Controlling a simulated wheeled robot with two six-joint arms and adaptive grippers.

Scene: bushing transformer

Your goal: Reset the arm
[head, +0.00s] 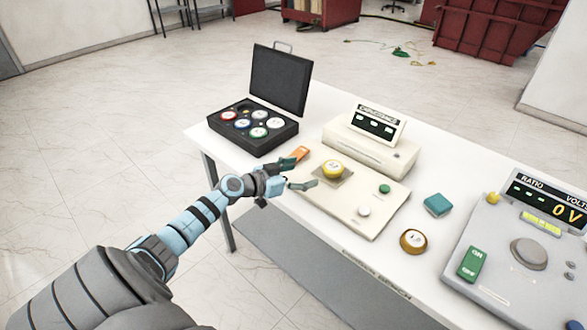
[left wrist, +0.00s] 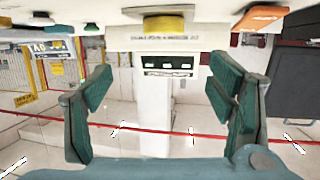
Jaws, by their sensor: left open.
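My left arm (head: 195,222) comes in from the lower left. My left gripper (head: 302,170) is open and empty at the front left edge of the cream calibration device (head: 352,208). A round yellow weight (head: 333,169) sits on the device's plate, just beyond the fingertips and apart from them. In the left wrist view the open fingers (left wrist: 165,100) stand wide apart with nothing between them, and the yellow weight (left wrist: 164,23) shows upside down at the top. My right gripper is not in view.
An open black case (head: 253,138) with several coloured round weights stands at the left. An orange block (head: 300,153) lies near the gripper. A teal block (head: 438,205), a brown-rimmed disc (head: 413,241) and a grey ratio meter (head: 520,258) are to the right.

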